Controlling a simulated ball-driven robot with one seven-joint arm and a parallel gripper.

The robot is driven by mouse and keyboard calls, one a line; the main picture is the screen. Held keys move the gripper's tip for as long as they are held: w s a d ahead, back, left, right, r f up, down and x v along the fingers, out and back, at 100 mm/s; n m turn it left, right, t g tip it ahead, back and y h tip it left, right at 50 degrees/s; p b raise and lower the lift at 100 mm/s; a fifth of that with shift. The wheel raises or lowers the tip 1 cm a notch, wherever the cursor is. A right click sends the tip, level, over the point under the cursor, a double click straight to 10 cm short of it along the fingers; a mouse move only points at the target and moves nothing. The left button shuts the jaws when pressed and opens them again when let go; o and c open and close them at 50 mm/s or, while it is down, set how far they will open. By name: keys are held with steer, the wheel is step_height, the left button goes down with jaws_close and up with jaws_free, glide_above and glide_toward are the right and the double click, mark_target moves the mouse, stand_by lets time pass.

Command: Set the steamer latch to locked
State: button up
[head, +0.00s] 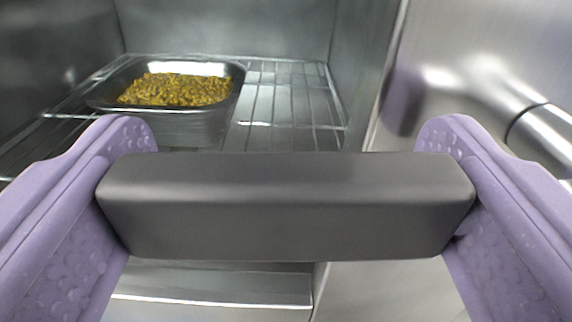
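My gripper (288,135) has two purple ribbed fingers, one at each side of the picture. A dark grey bar (285,206) lies across between them, and its two ends meet the inner faces of the fingers. The fingers look closed on the bar, wide apart. Whether this bar is the steamer latch cannot be told, as no mount or lock marking shows. The steamer chamber (230,30) stands open behind it at the upper left, with metal walls. The bar hides the lower front of the chamber.
A metal pan (200,127) of yellow-brown grains (180,90) sits on a wire rack (290,100) in the chamber. A smooth steel panel (460,50) with a shiny rounded tube (510,100) fills the right side, close beyond the right finger.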

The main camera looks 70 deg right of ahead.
mark_target(438, 266)
steer(key=c, duration=0.5)
steer(key=shift+f, duration=0.15)
steer(key=shift+s+f+n+p, duration=0.1)
steer(key=shift+f+n+p, duration=0.45)
steer(key=shift+n+p, duration=0.5)
steer(key=shift+s+d+f+n+p, duration=0.6)
steer(key=shift+s+f+n+p, duration=0.75)
steer(key=shift+n, duration=1.2)
steer(key=shift+s+d+f+n+p, duration=0.6)
steer(key=shift+s+f+n+p, duration=0.75)
steer(key=shift+n, duration=1.2)
steer(key=shift+s+d+f+n+p, duration=0.6)
steer(key=shift+s+f+n+p, duration=0.75)
steer(key=shift+n, duration=1.2)
steer(key=shift+s+r, duration=0.3)
steer(key=o, duration=1.2)
